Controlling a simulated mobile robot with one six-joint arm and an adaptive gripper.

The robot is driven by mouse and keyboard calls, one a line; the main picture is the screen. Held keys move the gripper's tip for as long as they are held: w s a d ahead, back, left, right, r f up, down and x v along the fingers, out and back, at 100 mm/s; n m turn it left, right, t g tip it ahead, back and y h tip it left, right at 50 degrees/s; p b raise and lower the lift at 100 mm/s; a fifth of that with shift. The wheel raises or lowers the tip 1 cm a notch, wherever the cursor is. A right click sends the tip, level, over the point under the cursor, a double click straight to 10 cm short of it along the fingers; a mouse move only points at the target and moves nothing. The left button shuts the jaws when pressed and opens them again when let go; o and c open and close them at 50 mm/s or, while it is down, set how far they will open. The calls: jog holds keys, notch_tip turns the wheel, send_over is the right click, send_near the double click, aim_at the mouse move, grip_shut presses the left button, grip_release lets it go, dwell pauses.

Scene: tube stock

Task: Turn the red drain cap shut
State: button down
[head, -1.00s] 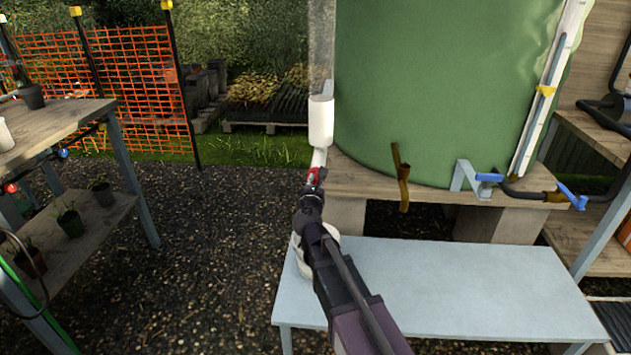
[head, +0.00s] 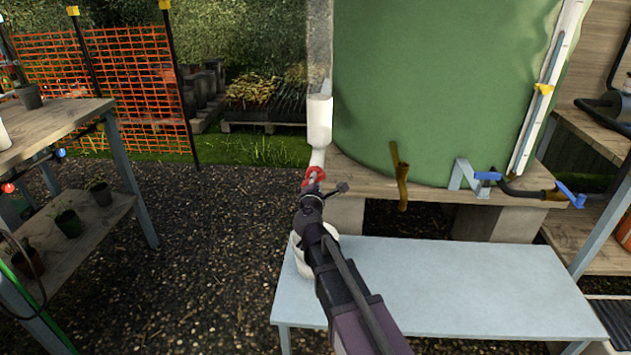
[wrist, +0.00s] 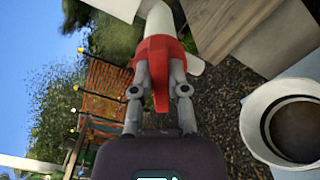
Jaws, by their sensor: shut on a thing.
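The red drain cap (head: 315,177) sits at the lower end of the white pipe (head: 319,122), left of the green tank. In the wrist view the red cap (wrist: 159,62) shows a long red tab between my fingers, with the white pipe (wrist: 163,22) behind it. My gripper (wrist: 159,88) is shut on the cap, one finger on each side. In the head view my gripper (head: 313,188) reaches up to the cap, and my arm hides part of it.
A white bucket (wrist: 256,122) stands on the pale blue table (head: 460,285), just below my gripper. The green tank (head: 435,90) rests on a wooden platform to the right. A plant bench (head: 60,125) stands at the left, with open gravel between.

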jog(key=m, duration=0.6)
jog(key=shift+f, duration=0.2)
jog(key=shift+m, duration=0.3)
jog(key=c, duration=0.6)
grip_release()
jog(key=shift+c, duration=0.2)
jog(key=s, duration=1.2)
jog(key=shift+a, duration=0.15)
